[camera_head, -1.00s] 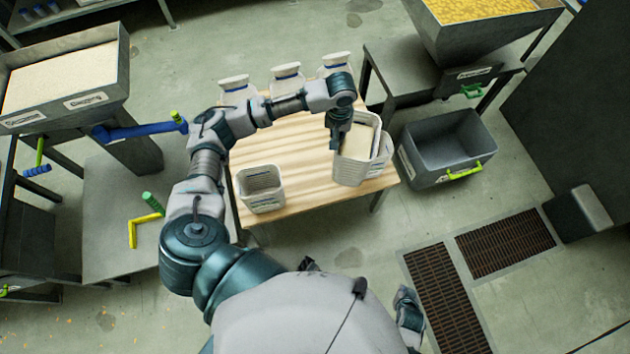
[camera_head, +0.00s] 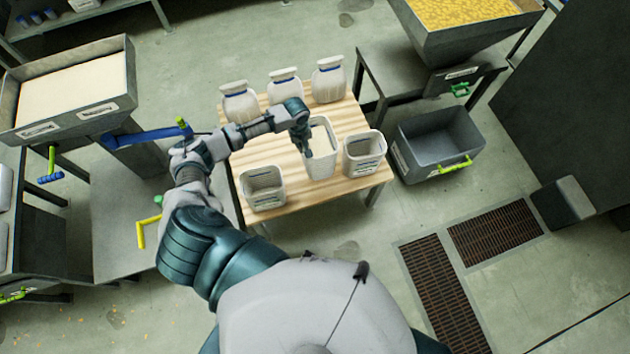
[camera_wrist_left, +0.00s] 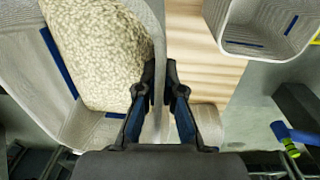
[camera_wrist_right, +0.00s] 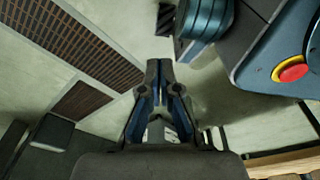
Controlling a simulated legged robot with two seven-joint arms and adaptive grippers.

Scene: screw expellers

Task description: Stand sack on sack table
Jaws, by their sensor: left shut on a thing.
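A white ribbed open sack (camera_head: 321,166) full of pale grain is upright at the middle of the wooden sack table (camera_head: 285,202). My left gripper (camera_head: 308,152) is shut on its rim. In the left wrist view the fingers (camera_wrist_left: 159,88) straddle the sack's wall (camera_wrist_left: 152,18), with the grain to the left. I cannot tell whether its base touches the table. An empty open sack (camera_head: 263,190) stands at front left and another open sack (camera_head: 363,155) at right. My right gripper (camera_wrist_right: 159,75) is shut and empty, over the floor in its own wrist view; the head view does not show it.
Three closed white sacks (camera_head: 284,87) stand along the table's back. A grey bin (camera_head: 438,150) with a green handle is on the floor to the right. Hoppers stand at left (camera_head: 75,84) and back right (camera_head: 465,38). Floor grates (camera_head: 495,240) lie at front right.

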